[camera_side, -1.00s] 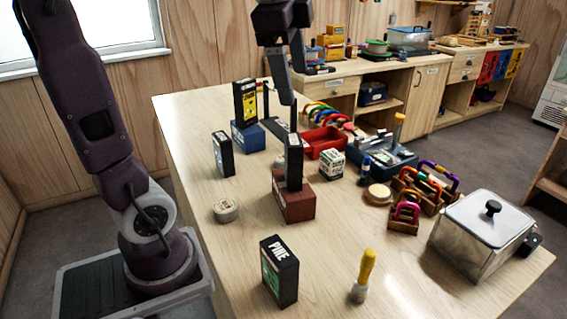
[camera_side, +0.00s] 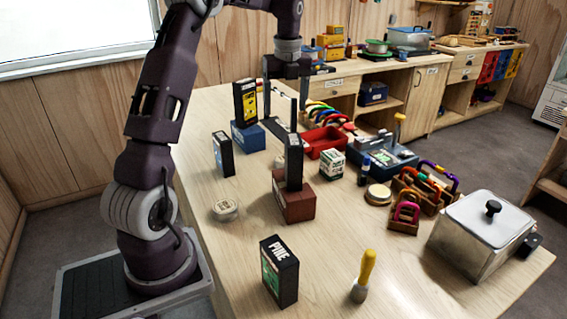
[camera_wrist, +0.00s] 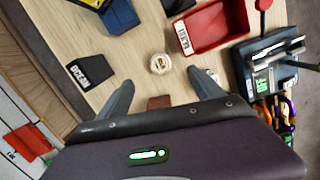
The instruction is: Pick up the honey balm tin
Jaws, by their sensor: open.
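Several small round tins are in view, and I cannot read which label says honey balm. A pale round tin (camera_side: 225,210) lies on the table left of the brown block in the side view. A flat tan-topped round tin (camera_side: 378,194) lies further right. A cream round item (camera_wrist: 160,63) lies just beyond my fingertips in the wrist view; in the side view it is mostly hidden behind the dark upright box. My gripper (camera_side: 286,108) is open and empty, pointing down above the table; its fingers also show in the wrist view (camera_wrist: 161,80).
A dark box (camera_side: 294,162) stands on a brown block (camera_side: 296,202) near my gripper. A yellow-black box (camera_side: 245,103) stands on a blue block. A small dark box (camera_side: 223,154), red tray (camera_side: 324,143), PINE box (camera_side: 280,271), brush (camera_side: 363,276) and metal pot (camera_side: 480,235) stand around.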

